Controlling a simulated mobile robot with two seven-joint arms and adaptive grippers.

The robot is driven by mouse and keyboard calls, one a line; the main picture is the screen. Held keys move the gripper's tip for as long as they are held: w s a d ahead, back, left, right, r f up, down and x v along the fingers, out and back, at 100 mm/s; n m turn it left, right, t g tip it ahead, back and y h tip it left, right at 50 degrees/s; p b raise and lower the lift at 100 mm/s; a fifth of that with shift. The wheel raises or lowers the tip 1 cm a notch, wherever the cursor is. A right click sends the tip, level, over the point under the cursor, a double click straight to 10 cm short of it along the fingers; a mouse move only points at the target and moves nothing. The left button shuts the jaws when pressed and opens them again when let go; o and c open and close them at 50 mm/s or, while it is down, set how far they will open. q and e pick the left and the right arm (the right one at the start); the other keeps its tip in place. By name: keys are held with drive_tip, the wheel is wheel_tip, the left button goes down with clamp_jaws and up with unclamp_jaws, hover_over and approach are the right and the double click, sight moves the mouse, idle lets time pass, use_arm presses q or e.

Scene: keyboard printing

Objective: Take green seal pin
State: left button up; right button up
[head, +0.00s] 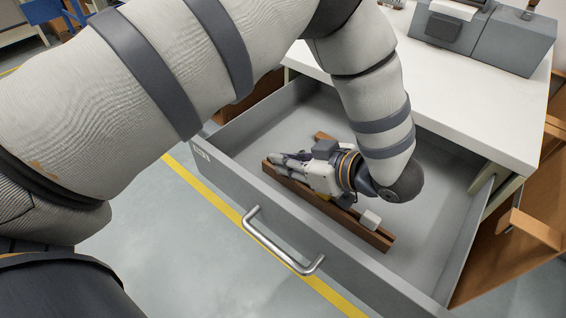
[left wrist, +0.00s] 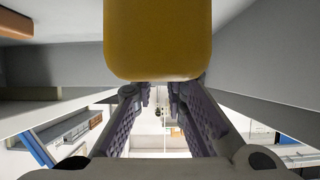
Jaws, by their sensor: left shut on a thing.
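My left gripper (head: 284,158) reaches into the open grey drawer, low over a brown wooden rack (head: 372,236). Its fingers lie nearly level and point left in the head view. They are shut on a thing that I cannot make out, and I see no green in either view. A white block-shaped seal pin (head: 370,220) stands at the rack's right end. A bit of yellow (head: 322,198) shows just under the gripper. In the left wrist view a large yellow block (left wrist: 157,40) fills the top centre, close to the fingers (left wrist: 160,98). My right gripper is not in view.
The drawer's front wall (head: 330,250) has a metal handle (head: 283,243) outside. A white tabletop (head: 475,110) overhangs the drawer's back and carries a grey machine (head: 510,40). Bare drawer floor (head: 435,215) shows right of the rack. Brown boxes (head: 540,215) stand at the right.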

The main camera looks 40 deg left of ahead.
use_arm(q)
drive_tip(key=shift+r, duration=0.1)
